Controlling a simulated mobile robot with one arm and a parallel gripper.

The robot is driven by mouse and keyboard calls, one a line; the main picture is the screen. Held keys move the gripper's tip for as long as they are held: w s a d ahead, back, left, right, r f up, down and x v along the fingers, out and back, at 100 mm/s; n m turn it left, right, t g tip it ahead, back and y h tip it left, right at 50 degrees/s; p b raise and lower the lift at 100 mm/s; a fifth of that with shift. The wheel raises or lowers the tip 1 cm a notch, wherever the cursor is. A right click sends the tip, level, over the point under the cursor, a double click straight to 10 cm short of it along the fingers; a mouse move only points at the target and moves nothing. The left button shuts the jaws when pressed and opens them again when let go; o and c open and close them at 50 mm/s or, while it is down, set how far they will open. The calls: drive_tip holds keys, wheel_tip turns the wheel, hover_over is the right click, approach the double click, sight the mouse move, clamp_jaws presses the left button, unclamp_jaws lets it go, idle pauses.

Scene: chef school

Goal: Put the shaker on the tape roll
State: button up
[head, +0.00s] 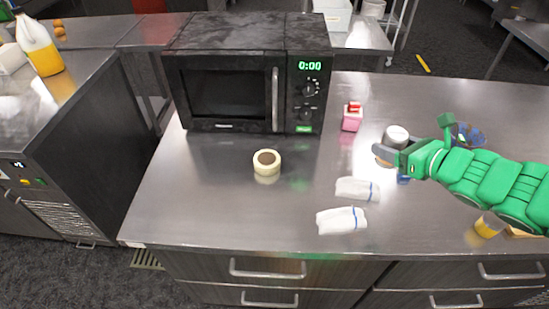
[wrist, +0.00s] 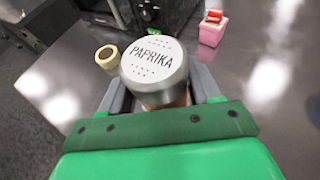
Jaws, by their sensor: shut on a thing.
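The shaker (wrist: 155,68) has a round silver-white lid marked PAPRIKA and a reddish-brown body. In the wrist view it is between the two fingers of my gripper, which is shut on it. In the head view the shaker's lid (head: 397,134) shows at my gripper (head: 388,153), over the right half of the counter. The tape roll (head: 267,162) is a cream ring with a brown core, lying flat on the counter in front of the microwave, well to the left of my gripper. It also shows in the wrist view (wrist: 107,56), with nothing on it.
A black microwave (head: 225,95) stands at the back left of the steel counter (head: 210,205). A pink box with a red top (head: 352,118) is right of it. Two white cloths (head: 341,220) lie near the front. The counter around the tape roll is clear.

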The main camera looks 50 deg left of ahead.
drive_tip(key=s+a+r+n+g, duration=0.1)
drive_tip(key=s+a+n+g, duration=0.15)
drive_tip(key=s+a, duration=0.65)
drive_tip(key=s+a+r+n+g, duration=0.1)
drive_tip(key=s+a+n+g, duration=0.15)
drive_tip(key=s+a, duration=0.7)
hover_over(267, 158)
drive_tip(key=shift+f, duration=6.5)
drive_tip(key=o, duration=1.2)
drive_tip(key=shift+f, duration=0.1)
